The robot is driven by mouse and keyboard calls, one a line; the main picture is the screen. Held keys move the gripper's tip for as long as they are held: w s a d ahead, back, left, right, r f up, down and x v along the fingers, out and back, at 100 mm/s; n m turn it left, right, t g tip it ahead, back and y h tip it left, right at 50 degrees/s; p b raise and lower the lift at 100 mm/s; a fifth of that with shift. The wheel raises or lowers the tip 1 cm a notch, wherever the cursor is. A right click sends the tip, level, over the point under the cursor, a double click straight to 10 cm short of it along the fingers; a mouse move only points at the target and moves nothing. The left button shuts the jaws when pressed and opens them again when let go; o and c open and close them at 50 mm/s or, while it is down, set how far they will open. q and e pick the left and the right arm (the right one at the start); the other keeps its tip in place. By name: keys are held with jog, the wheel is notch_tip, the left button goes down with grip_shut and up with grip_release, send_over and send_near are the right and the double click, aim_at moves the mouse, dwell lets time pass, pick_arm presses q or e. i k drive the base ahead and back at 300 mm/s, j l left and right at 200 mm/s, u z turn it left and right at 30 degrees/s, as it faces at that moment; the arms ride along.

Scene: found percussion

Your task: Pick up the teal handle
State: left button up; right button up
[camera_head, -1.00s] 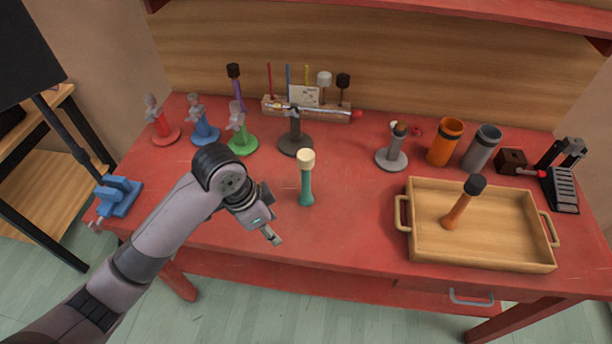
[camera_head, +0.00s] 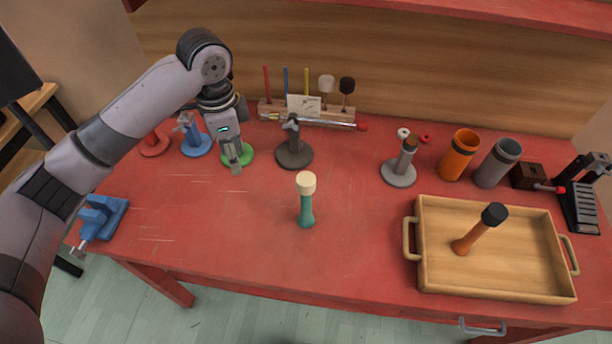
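The teal handle (camera_head: 306,212) stands upright on the red table near its middle, with a cream-coloured head (camera_head: 306,183) on top. Nothing touches it. My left gripper (camera_head: 235,168) points down in front of the green-based stand (camera_head: 243,154), left of the teal handle and farther back. It is seen edge-on, so its opening is unclear. It hides most of the green stand. My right gripper is out of view.
A dark stand (camera_head: 294,155) is behind the teal handle. A grey stand (camera_head: 399,175) and a wooden tray (camera_head: 550,287) holding an orange-handled mallet (camera_head: 470,240) are to the right. A blue vise (camera_head: 100,216) is at left. Table around the handle is clear.

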aim_at(305, 220)
jog(key=i, duration=0.1)
jog(key=l+u, duration=0.3)
jog(key=k+l+u, duration=0.15)
jog(key=l+u, duration=0.15)
jog(key=l, duration=0.2)
jog(key=k+l+u, duration=0.1)
jog(key=l+u, duration=0.2)
jog(key=l, duration=0.05)
